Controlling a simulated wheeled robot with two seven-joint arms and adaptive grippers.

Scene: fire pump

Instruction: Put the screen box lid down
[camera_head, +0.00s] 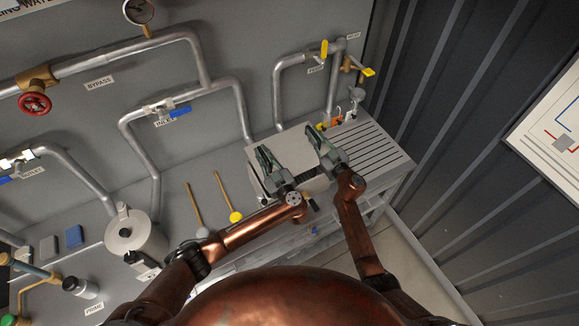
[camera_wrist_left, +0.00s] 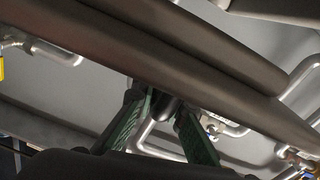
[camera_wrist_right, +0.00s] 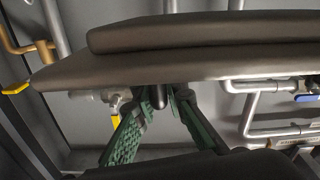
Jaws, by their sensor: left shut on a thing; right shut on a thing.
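The screen box lid (camera_head: 290,148) is a flat light grey plate at the right part of the bench. In the left wrist view the lid (camera_wrist_left: 180,60) crosses the picture at a slant as a dark slab with a raised panel. In the right wrist view the lid (camera_wrist_right: 200,68) lies nearly level across the top. My left gripper (camera_head: 264,156) is shut on its left side and my right gripper (camera_head: 318,138) is shut on its right side. Whether the lid touches the box beneath is hidden by my grippers and arms.
A slatted grey surface (camera_head: 372,150) lies right of the lid. Pipes with valves, such as the blue-handled one (camera_head: 180,111), run along the wall behind. A corrugated dark wall (camera_head: 440,130) is at right.

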